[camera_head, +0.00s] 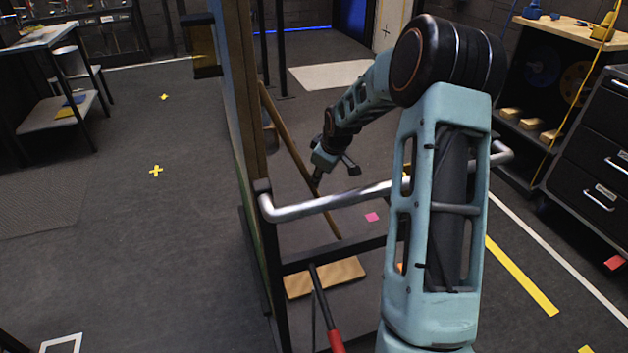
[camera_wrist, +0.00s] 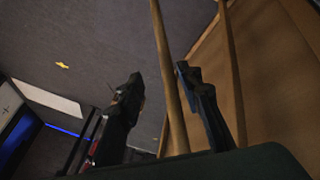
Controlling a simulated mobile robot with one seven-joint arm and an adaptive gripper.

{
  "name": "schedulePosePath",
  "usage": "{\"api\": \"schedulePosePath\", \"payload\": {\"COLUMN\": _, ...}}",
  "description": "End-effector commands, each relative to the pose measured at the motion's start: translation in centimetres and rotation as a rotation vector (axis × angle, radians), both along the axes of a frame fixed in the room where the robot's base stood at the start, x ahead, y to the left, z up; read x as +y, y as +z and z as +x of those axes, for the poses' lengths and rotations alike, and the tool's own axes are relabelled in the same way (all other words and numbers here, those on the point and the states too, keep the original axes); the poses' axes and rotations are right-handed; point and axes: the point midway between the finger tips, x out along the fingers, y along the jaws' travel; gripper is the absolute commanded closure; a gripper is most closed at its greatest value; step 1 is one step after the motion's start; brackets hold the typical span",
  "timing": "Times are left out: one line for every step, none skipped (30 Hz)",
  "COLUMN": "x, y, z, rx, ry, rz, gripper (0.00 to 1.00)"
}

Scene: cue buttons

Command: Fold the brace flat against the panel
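The panel (camera_head: 243,90) stands upright and shows nearly edge-on in the head view. Its brown face (camera_wrist: 282,85) fills the right of the wrist view. The brace (camera_head: 292,140) is a thin wooden bar that slants down and away from the panel's right side. In the wrist view the brace (camera_wrist: 168,75) seems to run between my fingers, with a second wooden bar (camera_wrist: 230,70) closer to the panel. My gripper (camera_head: 333,174) is at the brace's right side. Its fingers (camera_wrist: 158,72) are spread apart. I cannot tell whether either touches the brace.
A silver tube handle (camera_head: 330,202) crosses in front of the brace and passes behind my arm. A wooden board (camera_head: 340,276) and a red-gripped bar (camera_head: 335,340) are low near the panel's base. A shelf (camera_head: 540,125) and drawer cabinet (camera_head: 600,150) stand right. The left floor is mostly open.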

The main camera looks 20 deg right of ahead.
Motion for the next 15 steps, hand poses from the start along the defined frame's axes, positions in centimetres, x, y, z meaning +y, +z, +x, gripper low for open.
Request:
{"api": "schedulePosePath", "payload": {"x": 0.3, "y": -0.5, "z": -0.2, "rx": 0.009, "ry": 0.0, "rz": 0.011, "gripper": 0.67}}
{"api": "schedulePosePath", "payload": {"x": 0.5, "y": -0.8, "z": -0.1, "rx": 0.012, "ry": 0.0, "rz": 0.015, "gripper": 0.67}}
{"api": "schedulePosePath", "payload": {"x": 0.6, "y": -1.2, "z": 0.0, "rx": 0.013, "ry": 0.001, "rz": 0.018, "gripper": 0.67}}
{"api": "schedulePosePath", "payload": {"x": 0.6, "y": -1.5, "z": 0.1, "rx": 0.014, "ry": 0.001, "rz": 0.019, "gripper": 0.67}}
{"api": "schedulePosePath", "payload": {"x": 0.7, "y": -1.8, "z": 0.3, "rx": 0.014, "ry": 0.002, "rz": 0.019, "gripper": 0.67}}
{"api": "schedulePosePath", "payload": {"x": 0.7, "y": -2.5, "z": 0.6, "rx": 0.014, "ry": 0.003, "rz": 0.019, "gripper": 0.67}}
{"api": "schedulePosePath", "payload": {"x": 0.8, "y": -2.9, "z": 0.8, "rx": 0.014, "ry": 0.003, "rz": 0.019, "gripper": 0.67}}
{"api": "schedulePosePath", "payload": {"x": 0.8, "y": -3.4, "z": 1.1, "rx": 0.014, "ry": 0.004, "rz": 0.018, "gripper": 0.67}}
{"api": "schedulePosePath", "payload": {"x": 0.7, "y": -4.2, "z": 1.4, "rx": 0.014, "ry": 0.003, "rz": 0.018, "gripper": 0.67}}
{"api": "schedulePosePath", "payload": {"x": 0.7, "y": -4.7, "z": 1.7, "rx": 0.014, "ry": 0.003, "rz": 0.018, "gripper": 0.67}}
{"api": "schedulePosePath", "payload": {"x": 0.7, "y": -5.2, "z": 2.0, "rx": 0.015, "ry": 0.003, "rz": 0.017, "gripper": 0.67}}
{"api": "schedulePosePath", "payload": {"x": 0.7, "y": -5.9, "z": 2.4, "rx": 0.015, "ry": 0.003, "rz": 0.017, "gripper": 0.67}}
{"api": "schedulePosePath", "payload": {"x": 0.7, "y": -6.4, "z": 2.7, "rx": 0.013, "ry": 0.003, "rz": 0.017, "gripper": 0.67}}
{"api": "schedulePosePath", "payload": {"x": 0.7, "y": -6.9, "z": 2.9, "rx": 0.013, "ry": 0.002, "rz": 0.017, "gripper": 0.67}}
{"api": "schedulePosePath", "payload": {"x": 0.7, "y": -7.4, "z": 3.3, "rx": 0.013, "ry": 0.003, "rz": 0.017, "gripper": 0.67}}
